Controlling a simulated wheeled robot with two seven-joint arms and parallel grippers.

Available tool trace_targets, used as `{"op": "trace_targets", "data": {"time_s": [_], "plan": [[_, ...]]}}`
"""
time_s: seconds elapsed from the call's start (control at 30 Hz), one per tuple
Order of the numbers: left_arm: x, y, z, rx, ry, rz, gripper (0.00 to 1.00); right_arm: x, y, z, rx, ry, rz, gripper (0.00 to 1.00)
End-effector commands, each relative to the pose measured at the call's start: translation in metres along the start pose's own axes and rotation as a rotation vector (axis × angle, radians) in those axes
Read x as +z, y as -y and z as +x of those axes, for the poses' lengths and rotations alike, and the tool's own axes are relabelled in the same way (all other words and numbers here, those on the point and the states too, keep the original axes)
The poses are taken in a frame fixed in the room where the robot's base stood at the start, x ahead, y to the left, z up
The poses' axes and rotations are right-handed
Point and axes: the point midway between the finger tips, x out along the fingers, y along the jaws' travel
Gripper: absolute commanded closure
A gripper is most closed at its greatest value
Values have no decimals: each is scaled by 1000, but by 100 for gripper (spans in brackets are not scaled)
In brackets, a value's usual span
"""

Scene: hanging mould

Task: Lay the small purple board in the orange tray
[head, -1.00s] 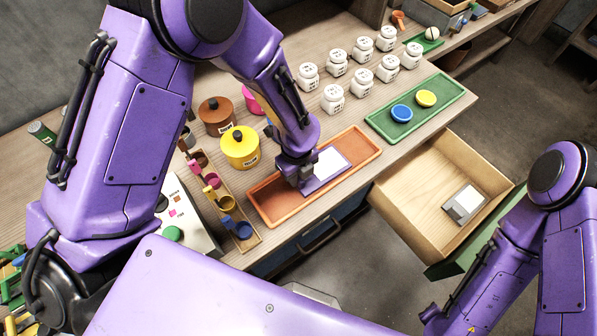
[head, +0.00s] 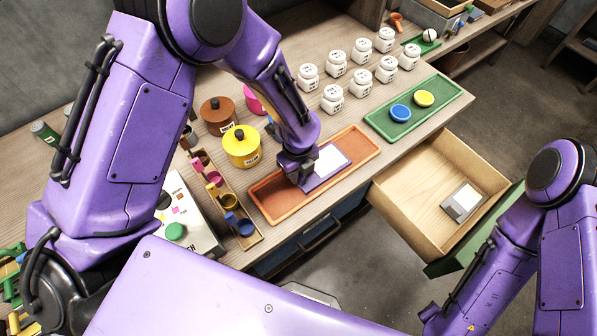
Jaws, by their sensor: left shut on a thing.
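The small purple board (head: 326,169) has a white sheet on its face. It is in or just above the orange tray (head: 277,206); I cannot tell whether it touches the tray floor. My left gripper (head: 303,178) is shut on the board's left end, over the middle of the tray. The jaws hide that end of the board. My right arm is at the right of the head view, and its gripper is out of sight past the lower edge.
A green tray (head: 445,101) with a blue and a yellow disc lies to the right. An open drawer (head: 420,187) juts out in front. Several white jars (head: 332,98) stand behind. A yellow pot (head: 242,147) and a wooden rack (head: 203,171) of coloured cups stand left of the orange tray.

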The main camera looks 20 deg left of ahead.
Motion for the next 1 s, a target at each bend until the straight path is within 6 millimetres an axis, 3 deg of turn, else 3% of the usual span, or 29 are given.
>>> {"op": "trace_targets", "data": {"time_s": [0.47, 0.5, 0.6, 0.87, 1.0], "plan": [[0, 0, 4, 0, 0, 0, 100, 1, 0, 2, 0, 0, 0, 65], [0, 0, 4, 0, 0, 0, 75, 1, 0, 2, 0, 0, 0, 65], [0, 0, 4, 0, 0, 0, 49, 1, 0, 2, 0, 0, 0, 65], [0, 0, 3, 0, 0, 0, 49, 1, 0, 2, 0, 0, 0, 65], [1, 1, -12, -5, 1, -2, 49, 2, 0, 4, 0, 0, 0, 65]]}}
